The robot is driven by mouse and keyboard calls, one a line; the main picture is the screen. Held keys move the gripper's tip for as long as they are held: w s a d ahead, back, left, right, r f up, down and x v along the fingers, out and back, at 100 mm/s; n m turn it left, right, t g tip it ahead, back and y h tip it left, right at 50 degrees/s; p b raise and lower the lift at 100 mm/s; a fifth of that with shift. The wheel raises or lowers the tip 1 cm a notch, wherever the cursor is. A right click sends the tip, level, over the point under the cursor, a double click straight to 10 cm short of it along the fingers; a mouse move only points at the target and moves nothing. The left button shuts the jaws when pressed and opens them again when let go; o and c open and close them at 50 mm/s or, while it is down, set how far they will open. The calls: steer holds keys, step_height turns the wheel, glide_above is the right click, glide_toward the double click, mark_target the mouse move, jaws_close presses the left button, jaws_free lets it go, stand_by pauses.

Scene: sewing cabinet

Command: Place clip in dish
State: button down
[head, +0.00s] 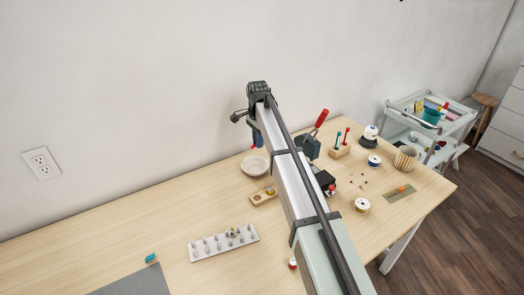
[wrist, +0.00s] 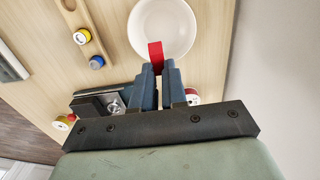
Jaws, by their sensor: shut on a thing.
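The dish (head: 254,168) is a shallow round off-white bowl on the table near the wall. It also shows at the top of the wrist view (wrist: 175,18). My gripper (wrist: 157,72) has its blue-grey fingers shut on a small red clip (wrist: 155,53). In the wrist view the clip's far end overlaps the near part of the dish. In the head view my gripper (head: 257,138) is just above the dish's far side, with a little of the red showing. The exact height of the clip above the dish cannot be told.
A wooden holder with spools (head: 264,195) lies close in front of the dish. A pale rack with several metal pieces (head: 222,243) stands to the left. The table left of the dish is clear.

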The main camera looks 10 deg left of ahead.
mark_target(258, 168)
steer(key=shift+w+a+f, duration=0.1)
steer(key=shift+w, duration=0.15)
steer(key=shift+f, duration=5.35)
steer(key=c, duration=1.1)
jaws_free()
steer(key=shift+r, duration=0.15)
steer(key=shift+r, duration=3.4)
